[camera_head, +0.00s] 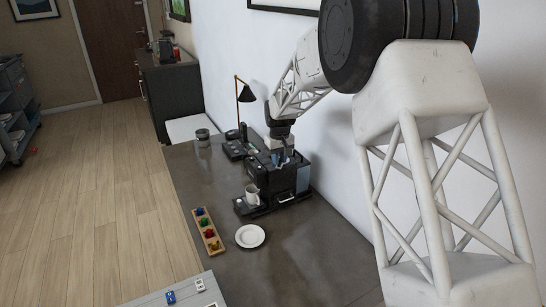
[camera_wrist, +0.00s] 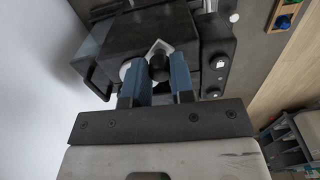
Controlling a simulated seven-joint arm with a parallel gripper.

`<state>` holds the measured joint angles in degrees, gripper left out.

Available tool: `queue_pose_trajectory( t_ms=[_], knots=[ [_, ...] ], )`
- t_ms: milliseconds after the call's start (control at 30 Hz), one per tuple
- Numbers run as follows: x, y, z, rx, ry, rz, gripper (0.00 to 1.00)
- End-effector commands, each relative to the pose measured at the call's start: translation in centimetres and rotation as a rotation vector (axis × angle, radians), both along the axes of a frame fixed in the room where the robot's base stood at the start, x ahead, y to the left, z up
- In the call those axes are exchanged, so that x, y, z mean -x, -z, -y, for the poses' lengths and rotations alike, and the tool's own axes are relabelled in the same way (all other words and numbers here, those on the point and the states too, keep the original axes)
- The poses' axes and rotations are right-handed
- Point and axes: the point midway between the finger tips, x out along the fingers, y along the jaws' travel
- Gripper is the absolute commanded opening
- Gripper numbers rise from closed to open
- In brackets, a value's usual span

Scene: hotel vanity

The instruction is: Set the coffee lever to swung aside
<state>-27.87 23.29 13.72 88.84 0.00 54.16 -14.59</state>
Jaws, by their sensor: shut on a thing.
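The black coffee machine (camera_head: 291,190) stands on the dark vanity top near the wall. My gripper (camera_head: 281,160) reaches down onto the machine's top. In the wrist view, the two blue fingers of my gripper (camera_wrist: 160,70) are closed around a dark rounded knob, which looks like the end of the coffee lever (camera_wrist: 158,66). The machine body (camera_wrist: 140,32) fills the upper middle of that view. My fingers and arm hide much of the lever, so its exact angle cannot be told. A white mug (camera_head: 252,193) stands on the machine's front base.
A white plate (camera_head: 250,236) and a wooden tray (camera_head: 220,247) of several coloured pieces lie in front of the machine. A black lamp (camera_head: 245,94) and a grey canister (camera_head: 203,139) stand farther back. The wall (camera_head: 330,150) is close behind the machine.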

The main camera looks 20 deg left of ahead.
Motion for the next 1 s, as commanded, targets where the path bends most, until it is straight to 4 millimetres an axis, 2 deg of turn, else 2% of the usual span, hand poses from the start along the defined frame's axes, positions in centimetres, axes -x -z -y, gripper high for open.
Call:
queue_pose_trajectory(
  t_ms=[300,600,1000],
  knots=[
    [-0.3,0.0,3.0,0.0,-0.294,0.0,0.0],
    [-1.1,0.0,5.0,0.001,-0.521,-0.001,0.0],
    [-1.6,0.0,5.8,0.0,-0.635,0.0,0.0]
  ],
)
